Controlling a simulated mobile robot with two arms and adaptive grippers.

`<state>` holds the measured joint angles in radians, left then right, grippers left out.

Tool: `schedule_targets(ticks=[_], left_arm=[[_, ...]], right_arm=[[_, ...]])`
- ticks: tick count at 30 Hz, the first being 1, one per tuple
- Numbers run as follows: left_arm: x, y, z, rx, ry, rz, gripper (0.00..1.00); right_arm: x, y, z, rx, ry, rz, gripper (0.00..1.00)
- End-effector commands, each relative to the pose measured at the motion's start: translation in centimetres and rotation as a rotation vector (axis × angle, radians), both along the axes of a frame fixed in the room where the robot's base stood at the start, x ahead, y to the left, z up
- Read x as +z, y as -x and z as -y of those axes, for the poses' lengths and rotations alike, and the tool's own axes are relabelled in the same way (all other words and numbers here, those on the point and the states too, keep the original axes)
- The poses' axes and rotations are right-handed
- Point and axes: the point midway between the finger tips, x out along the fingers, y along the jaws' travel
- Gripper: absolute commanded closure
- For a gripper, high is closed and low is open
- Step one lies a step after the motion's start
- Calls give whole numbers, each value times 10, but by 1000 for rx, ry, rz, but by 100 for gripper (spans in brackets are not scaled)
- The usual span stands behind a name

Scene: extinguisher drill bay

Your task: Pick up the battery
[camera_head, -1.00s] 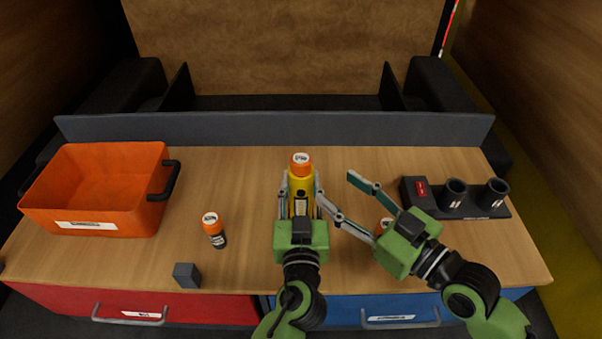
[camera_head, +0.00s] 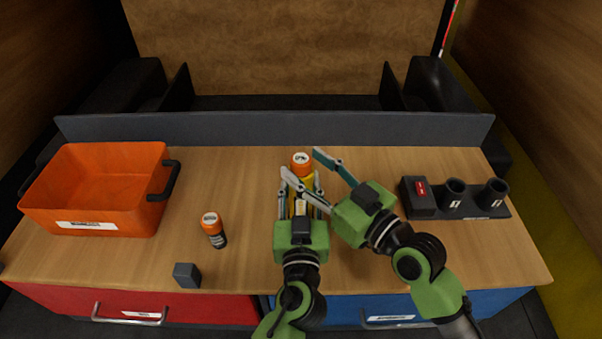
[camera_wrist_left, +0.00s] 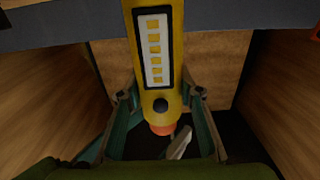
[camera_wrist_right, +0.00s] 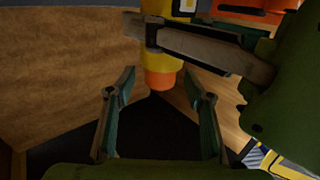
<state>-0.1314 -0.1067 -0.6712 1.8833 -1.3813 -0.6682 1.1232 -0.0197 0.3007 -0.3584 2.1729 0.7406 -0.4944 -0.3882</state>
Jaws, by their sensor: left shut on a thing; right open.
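A yellow device (camera_head: 308,181) with an orange cap stands upright mid-table. My left gripper (camera_head: 300,188) is shut on its body. The left wrist view shows its yellow body (camera_wrist_left: 176,55), with a label of pale squares and a black button, between the fingers. In the right wrist view the orange cap (camera_wrist_right: 160,80) sits between the open fingers; contact cannot be told. A battery-like orange-topped black cylinder (camera_head: 214,230) stands left of it, untouched.
An orange bin (camera_head: 100,195) with a black handle stands at the left. A dark small cube (camera_head: 187,275) lies at the front. A black holder with two cups (camera_head: 475,205) and a red switch is at the right. A grey ledge (camera_head: 240,130) borders the back.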

Motion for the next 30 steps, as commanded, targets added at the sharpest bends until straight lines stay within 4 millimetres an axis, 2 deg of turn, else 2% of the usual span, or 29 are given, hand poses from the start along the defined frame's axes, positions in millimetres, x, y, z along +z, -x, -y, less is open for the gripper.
schedule_targets(ticks=[4,12,13,18,26,30], left_arm=[[0,0,0,-1,0,0,100],[0,0,0,0,0,-1,100],[0,0,0,0,0,-1,100],[0,0,0,0,0,-1,100],[0,0,0,0,-1,0,100],[0,0,0,0,-1,-1,100]], right_arm=[[0,-14,-12,0,-2,-1,52],[0,-17,-15,0,1,-1,52],[0,-17,-15,0,1,-1,55],[0,-16,-14,0,1,-1,98],[1,-16,-14,0,-1,1,98],[11,-16,-15,1,-2,5,98]])
